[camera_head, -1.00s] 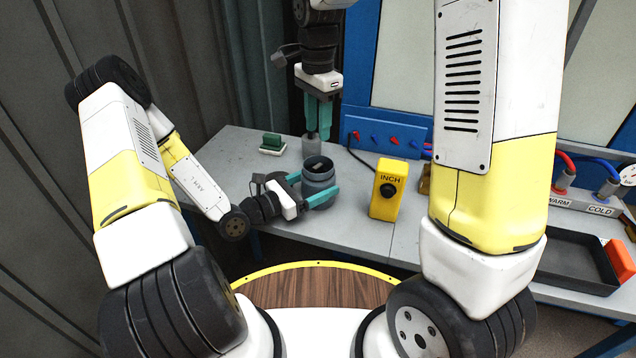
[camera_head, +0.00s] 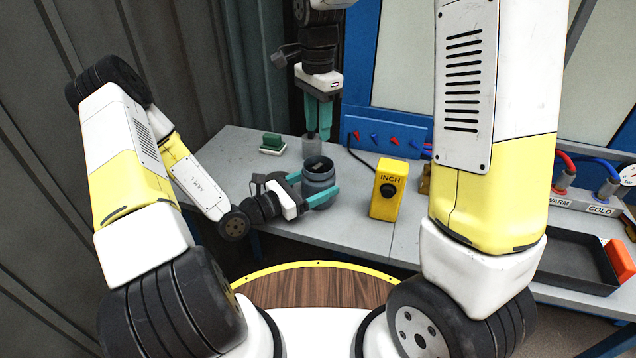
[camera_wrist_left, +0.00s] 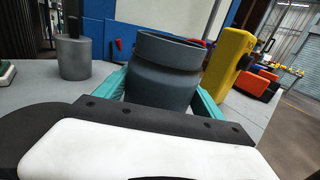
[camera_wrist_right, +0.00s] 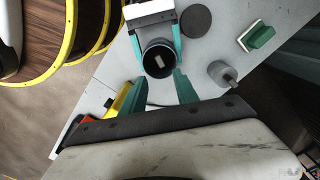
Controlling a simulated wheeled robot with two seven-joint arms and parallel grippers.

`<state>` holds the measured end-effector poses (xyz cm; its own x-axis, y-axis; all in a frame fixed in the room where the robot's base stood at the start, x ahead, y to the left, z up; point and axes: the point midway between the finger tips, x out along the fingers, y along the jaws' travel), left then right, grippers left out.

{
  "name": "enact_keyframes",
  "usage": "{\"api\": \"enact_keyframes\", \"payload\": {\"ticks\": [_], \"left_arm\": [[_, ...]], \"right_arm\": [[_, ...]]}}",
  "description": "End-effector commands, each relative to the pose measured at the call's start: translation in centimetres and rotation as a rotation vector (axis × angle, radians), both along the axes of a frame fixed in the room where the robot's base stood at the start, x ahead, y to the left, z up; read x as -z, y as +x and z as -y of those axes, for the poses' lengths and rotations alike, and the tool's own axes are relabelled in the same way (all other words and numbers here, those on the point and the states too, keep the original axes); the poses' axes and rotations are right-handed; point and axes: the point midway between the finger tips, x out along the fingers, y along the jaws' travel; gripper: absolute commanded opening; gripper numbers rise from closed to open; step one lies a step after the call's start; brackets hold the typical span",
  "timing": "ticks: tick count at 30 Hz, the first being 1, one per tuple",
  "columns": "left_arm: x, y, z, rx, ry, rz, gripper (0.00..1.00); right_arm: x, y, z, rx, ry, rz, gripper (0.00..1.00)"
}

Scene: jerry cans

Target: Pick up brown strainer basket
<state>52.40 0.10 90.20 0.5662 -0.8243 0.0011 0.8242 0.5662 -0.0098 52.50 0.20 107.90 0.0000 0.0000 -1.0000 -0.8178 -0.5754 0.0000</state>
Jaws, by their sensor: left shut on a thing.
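My left gripper (camera_head: 322,193) is shut around a dark grey round housing (camera_head: 319,188) that stands upright on the bench with its top open. The left wrist view shows the housing (camera_wrist_left: 165,75) between the teal fingers. Inside the housing, a small pale brownish patch (camera_wrist_right: 158,61) shows in the right wrist view; I cannot tell whether it is the brown strainer basket. No other brown basket is visible. My right gripper (camera_head: 319,133) points down behind the housing. Its fingers (camera_wrist_right: 160,86) are apart and empty in the right wrist view.
A grey cylinder with a post (camera_wrist_right: 221,74) and a green block on a white base (camera_head: 272,143) stand nearby. A flat dark disc (camera_wrist_right: 196,21) lies beside the housing. A yellow INCH box (camera_head: 388,190) stands to the right. A black tray (camera_head: 562,262) is far right.

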Motion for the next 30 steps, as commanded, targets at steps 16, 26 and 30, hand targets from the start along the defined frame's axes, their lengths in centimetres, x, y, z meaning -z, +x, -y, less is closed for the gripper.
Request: {"api": "enact_keyframes", "payload": {"ticks": [16,26,30], "left_arm": [[0.2,0.0,0.0,-0.001,0.004,-0.004,0.30],[0.2,0.0,0.0,-0.001,0.004,-0.004,0.30],[0.2,0.0,-0.1,-0.001,0.004,-0.004,0.30]], "right_arm": [[0.1,0.0,-0.1,-0.067,0.000,0.000,0.25],[2.1,-0.1,-0.4,-0.260,-0.002,-0.006,0.25],[4.7,-0.1,-0.4,-0.259,-0.002,-0.006,0.25]]}}
